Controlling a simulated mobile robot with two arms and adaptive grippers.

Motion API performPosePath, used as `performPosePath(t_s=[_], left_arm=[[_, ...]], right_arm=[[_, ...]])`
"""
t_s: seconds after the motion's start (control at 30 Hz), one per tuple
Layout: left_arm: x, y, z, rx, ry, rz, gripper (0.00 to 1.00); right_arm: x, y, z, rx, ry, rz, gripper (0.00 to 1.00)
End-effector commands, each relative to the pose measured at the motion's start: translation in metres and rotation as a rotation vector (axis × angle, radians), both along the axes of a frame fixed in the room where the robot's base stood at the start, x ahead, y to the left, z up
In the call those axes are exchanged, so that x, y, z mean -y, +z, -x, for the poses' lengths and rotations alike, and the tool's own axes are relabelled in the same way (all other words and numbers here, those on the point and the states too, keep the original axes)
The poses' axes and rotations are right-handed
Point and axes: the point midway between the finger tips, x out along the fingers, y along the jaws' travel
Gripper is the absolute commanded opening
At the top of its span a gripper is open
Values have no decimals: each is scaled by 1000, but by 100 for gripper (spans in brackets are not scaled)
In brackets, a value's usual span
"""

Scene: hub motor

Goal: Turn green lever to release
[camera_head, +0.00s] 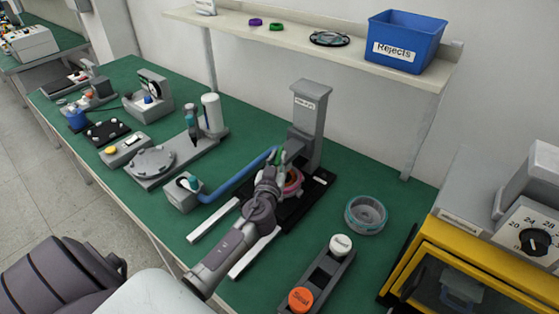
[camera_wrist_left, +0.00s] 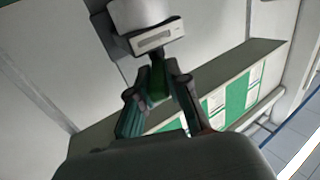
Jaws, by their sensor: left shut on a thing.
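The green lever (camera_head: 284,156) is on the grey press column (camera_head: 309,115) in the middle of the green bench, mostly hidden by my gripper. My left gripper (camera_head: 276,168) reaches up to it from the lower left and is shut on it. In the left wrist view, the green lever (camera_wrist_left: 157,84) stands between the two fingers of the left gripper (camera_wrist_left: 158,92), below a pale block with a label. A pink and yellow ring part (camera_head: 292,184) sits on the black base below the lever, partly covered by the gripper. My right gripper is not in view.
A blue bar (camera_head: 238,175) runs from a small grey box to the press. A grey ring part (camera_head: 366,214) lies to the right. A control box with white and orange buttons (camera_head: 301,299) is in front. A shelf (camera_head: 290,38) with a blue Rejects bin (camera_head: 407,40) hangs behind.

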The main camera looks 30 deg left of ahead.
Motion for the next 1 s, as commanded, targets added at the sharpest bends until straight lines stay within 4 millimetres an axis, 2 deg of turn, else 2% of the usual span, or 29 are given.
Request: performPosePath(t_s=[0.57,0.77,1.0], left_arm=[[-27,-1,3,-6,-527,-9,0],[-35,-3,0,-5,-712,-10,0],[-43,-5,-4,-2,-898,-7,0]], right_arm=[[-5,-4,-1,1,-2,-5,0],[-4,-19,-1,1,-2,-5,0],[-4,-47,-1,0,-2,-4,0]])
